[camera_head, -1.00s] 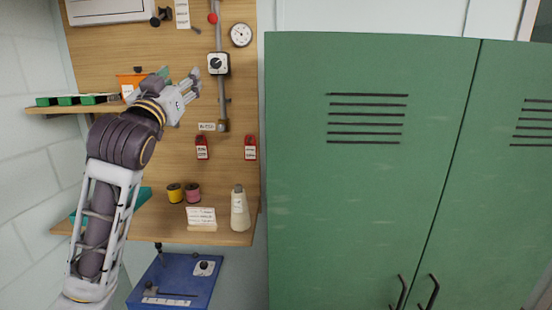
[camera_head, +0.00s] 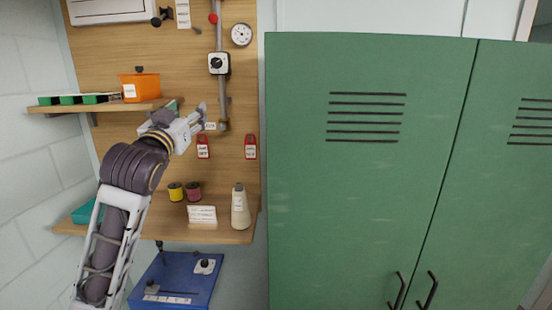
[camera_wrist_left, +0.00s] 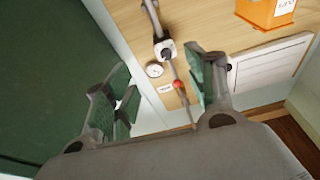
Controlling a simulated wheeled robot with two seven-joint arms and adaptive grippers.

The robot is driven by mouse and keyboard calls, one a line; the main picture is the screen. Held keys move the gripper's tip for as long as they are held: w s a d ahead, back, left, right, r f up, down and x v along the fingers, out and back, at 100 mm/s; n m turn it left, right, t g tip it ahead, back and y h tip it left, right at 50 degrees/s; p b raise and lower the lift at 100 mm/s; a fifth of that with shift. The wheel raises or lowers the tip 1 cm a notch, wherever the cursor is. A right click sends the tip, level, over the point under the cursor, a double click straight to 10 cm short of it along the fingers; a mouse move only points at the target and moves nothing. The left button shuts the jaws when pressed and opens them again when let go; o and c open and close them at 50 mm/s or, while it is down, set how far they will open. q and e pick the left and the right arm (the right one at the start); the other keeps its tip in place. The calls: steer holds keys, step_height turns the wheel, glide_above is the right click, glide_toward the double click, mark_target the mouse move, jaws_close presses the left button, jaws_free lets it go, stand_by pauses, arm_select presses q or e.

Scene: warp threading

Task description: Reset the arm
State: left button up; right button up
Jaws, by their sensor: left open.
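My left gripper (camera_head: 202,118) is in front of the wooden board, right of the upper shelf and above the lower shelf. In the left wrist view its two green-padded fingers (camera_wrist_left: 160,92) stand wide apart with nothing between them. A metal rod with a red ball (camera_wrist_left: 178,85) shows behind the gap. The grey arm reaches up from the lower left of the head view. My right gripper is not in view.
An orange bin (camera_head: 141,88) stands on the upper shelf (camera_head: 105,106). Yellow (camera_head: 175,192) and pink (camera_head: 193,191) spools, a card (camera_head: 202,214) and a cream cone (camera_head: 240,208) stand on the lower shelf. A blue box (camera_head: 180,280) is below. Green lockers (camera_head: 370,200) fill the right.

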arm_select(q)
steer(key=s+f+g, duration=0.3)
steer(key=f+g, duration=0.1)
steer(key=f, duration=1.4)
steer(key=s+f+g, duration=0.4)
steer(key=f+g, duration=0.1)
steer(key=f, duration=1.4)
steer(key=s+f+g, duration=0.8)
steer(key=s+f, duration=1.4)
steer(key=s, duration=0.3)
step_height(320, 180, down, 35)
steer(key=s+g+b, duration=0.2)
steer(key=s, duration=0.1)
steer(key=s+a+f, duration=0.2)
steer(key=s+f, duration=0.8)
steer(key=s+a+f+m+y+b, duration=0.1)
steer(key=s+a+f, duration=0.1)
steer(key=s+f, duration=0.9)
steer(key=shift+s+a+g, duration=0.25)
steer(key=shift+g, duration=0.15)
